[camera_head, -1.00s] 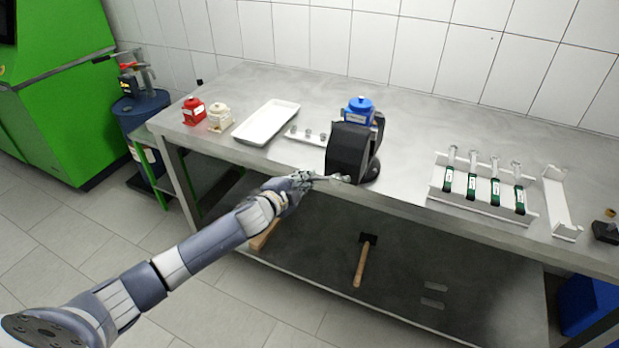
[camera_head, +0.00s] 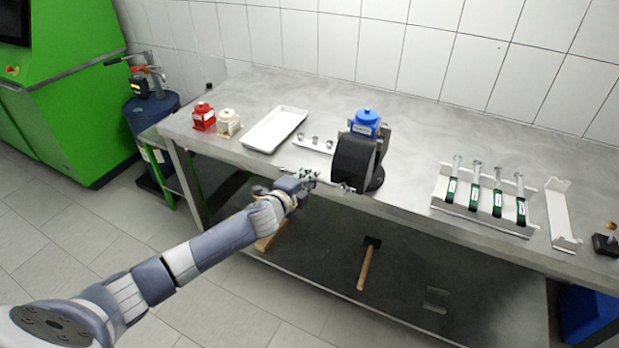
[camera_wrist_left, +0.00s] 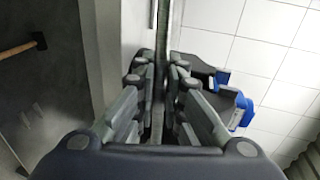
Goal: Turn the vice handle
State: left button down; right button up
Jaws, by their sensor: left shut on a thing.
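A black bench vice (camera_head: 353,160) stands at the front edge of the steel workbench, with a blue-lidded pump part (camera_head: 366,122) at its top. My left gripper (camera_head: 312,177) is at the bench's front edge, just left of the vice's front. In the left wrist view, its fingers (camera_wrist_left: 158,105) are closed around a thin grey bar, the vice handle (camera_wrist_left: 161,35), which runs lengthwise up the picture. The vice body (camera_wrist_left: 205,72) and blue part (camera_wrist_left: 240,108) show right of the fingers. The fingers hide the handle's near part. My right gripper is out of view.
A hammer (camera_head: 367,265) lies on the lower shelf. Floor is free at front left.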

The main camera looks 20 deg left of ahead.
pick_arm(q)
jog(key=shift+s+f, duration=0.25)
jog(key=shift+f, duration=0.3)
jog(key=c, duration=1.9)
grip_release()
jog(key=shift+o, duration=1.1)
jog(key=shift+s+r, duration=0.3)
jog(key=shift+r, duration=0.2)
jog(key=v, duration=1.2)
jog(key=shift+a, duration=0.1)
